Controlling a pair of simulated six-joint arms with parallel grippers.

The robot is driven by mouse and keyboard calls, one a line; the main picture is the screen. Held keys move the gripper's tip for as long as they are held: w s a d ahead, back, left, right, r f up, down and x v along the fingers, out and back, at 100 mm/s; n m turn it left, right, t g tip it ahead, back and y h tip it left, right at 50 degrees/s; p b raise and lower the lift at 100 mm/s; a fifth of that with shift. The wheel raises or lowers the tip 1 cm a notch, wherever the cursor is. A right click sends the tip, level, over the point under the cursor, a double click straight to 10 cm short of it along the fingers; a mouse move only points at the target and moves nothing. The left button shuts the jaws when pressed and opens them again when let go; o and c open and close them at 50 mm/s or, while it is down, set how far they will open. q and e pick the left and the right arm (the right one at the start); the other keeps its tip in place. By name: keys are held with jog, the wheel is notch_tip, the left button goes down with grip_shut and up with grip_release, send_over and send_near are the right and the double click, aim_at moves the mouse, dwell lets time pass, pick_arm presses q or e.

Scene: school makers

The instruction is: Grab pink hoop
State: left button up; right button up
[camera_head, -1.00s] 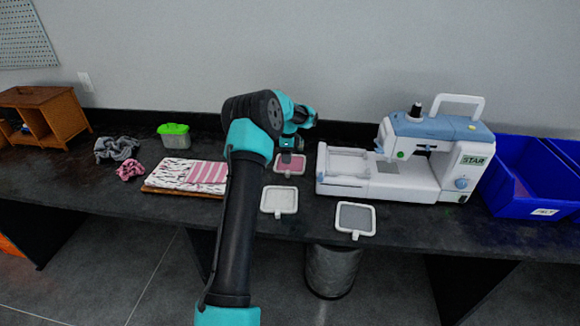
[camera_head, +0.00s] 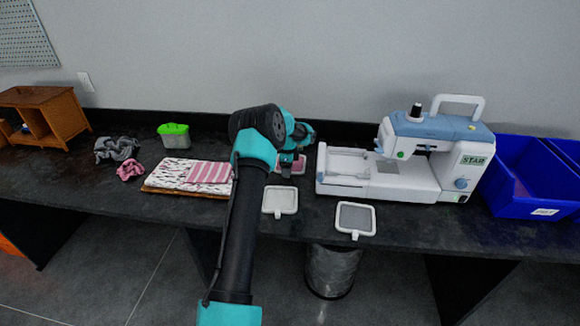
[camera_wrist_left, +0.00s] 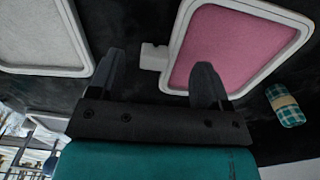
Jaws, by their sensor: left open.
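The pink hoop is a white rounded-square frame around pink cloth. In the head view the pink hoop (camera_head: 298,166) lies on the dark table left of the sewing machine, partly hidden by my left gripper (camera_head: 287,169). In the left wrist view the pink hoop (camera_wrist_left: 235,45) fills the upper right, with its small white tab (camera_wrist_left: 154,56) pointing left. My left gripper (camera_wrist_left: 158,78) is open and empty. Its fingers show on either side of the tab, the right finger overlapping the pink cloth in view. I cannot tell whether they touch the hoop. The right gripper is not in view.
A white hoop (camera_head: 280,200) and a grey hoop (camera_head: 355,218) lie nearer the front edge. A sewing machine (camera_head: 410,160) stands to the right, beside blue bins (camera_head: 530,178). Folded fabric (camera_head: 190,177) lies to the left. The wrist view shows a green plaid roll (camera_wrist_left: 286,106).

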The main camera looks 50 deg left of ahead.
pick_arm(q)
jog(key=shift+f, duration=0.8)
jog(key=shift+c, duration=0.2)
jog(key=c, duration=1)
jog(key=shift+r, duration=0.1)
jog(key=shift+r, duration=0.45)
notch_tip(320, 180, up, 3)
jog(key=shift+f, duration=0.15)
jog(key=s+d, duration=0.3)
jog(key=d, duration=0.1)
jog(key=s+d+r, duration=0.1)
jog(key=s+d, duration=0.6)
jog(key=d, duration=0.1)
jog(key=shift+s+r, duration=0.15)
jog(key=shift+s, duration=0.2)
